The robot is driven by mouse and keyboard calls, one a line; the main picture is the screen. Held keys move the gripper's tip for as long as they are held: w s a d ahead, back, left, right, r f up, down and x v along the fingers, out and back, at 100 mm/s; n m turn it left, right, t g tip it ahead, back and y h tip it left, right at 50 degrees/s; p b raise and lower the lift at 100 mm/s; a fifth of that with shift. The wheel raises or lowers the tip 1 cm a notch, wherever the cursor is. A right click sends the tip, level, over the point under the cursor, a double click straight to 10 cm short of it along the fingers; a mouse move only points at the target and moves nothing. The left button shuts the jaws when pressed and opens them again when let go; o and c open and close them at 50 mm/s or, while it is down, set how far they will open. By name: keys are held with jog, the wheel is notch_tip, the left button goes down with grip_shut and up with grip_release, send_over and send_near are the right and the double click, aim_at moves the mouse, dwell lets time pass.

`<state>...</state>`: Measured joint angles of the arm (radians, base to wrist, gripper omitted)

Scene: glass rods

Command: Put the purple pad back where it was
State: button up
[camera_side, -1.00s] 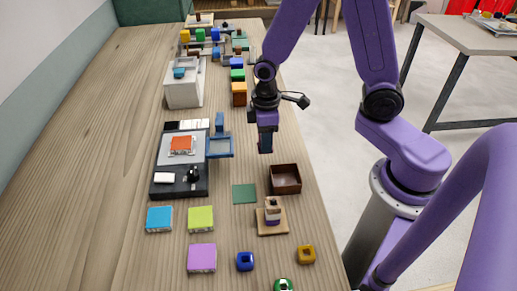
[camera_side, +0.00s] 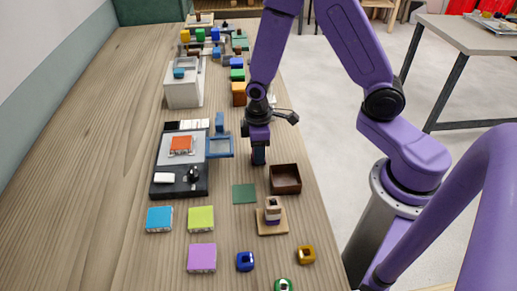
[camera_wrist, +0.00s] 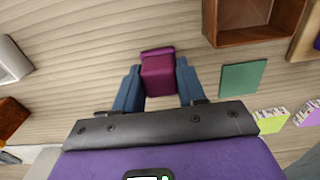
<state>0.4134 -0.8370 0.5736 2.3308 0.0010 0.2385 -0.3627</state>
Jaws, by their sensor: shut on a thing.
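The purple pad (camera_side: 202,257) lies flat on the table at the front, below the lime pad (camera_side: 200,219) in the side view. My gripper (camera_side: 259,157) is well away from it, over the table near the brown tray. In the wrist view my gripper (camera_wrist: 158,88) is shut on a dark magenta block (camera_wrist: 158,72), which sits between its two blue-grey fingers. The block is hard to make out in the side view.
A brown open tray (camera_side: 285,179) and a flat green square (camera_side: 244,194) are close to my gripper. A dark station (camera_side: 180,190) with an orange pad (camera_side: 182,145) stands left. A small stack (camera_side: 272,212) on a wooden base, a blue pad (camera_side: 159,219) and small rings are nearer the front.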

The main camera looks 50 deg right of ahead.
jog(key=shift+f, duration=0.15)
jog(key=o, duration=1)
notch_tip(320, 180, up, 12)
jog(key=s+r+n, duration=0.1)
jog(key=s+r, duration=0.1)
jog(key=s, duration=0.4)
jog(key=s+r+n, duration=0.1)
jog(key=s+r, duration=0.1)
jog(key=s, duration=0.5)
jog(key=s+r+n, duration=0.1)
jog(key=s, duration=0.6)
jog(key=shift+s+d+r+n, duration=0.2)
jog(key=shift+s+r+n, duration=0.1)
jog(key=shift+r, duration=0.1)
jog(key=shift+w, duration=0.1)
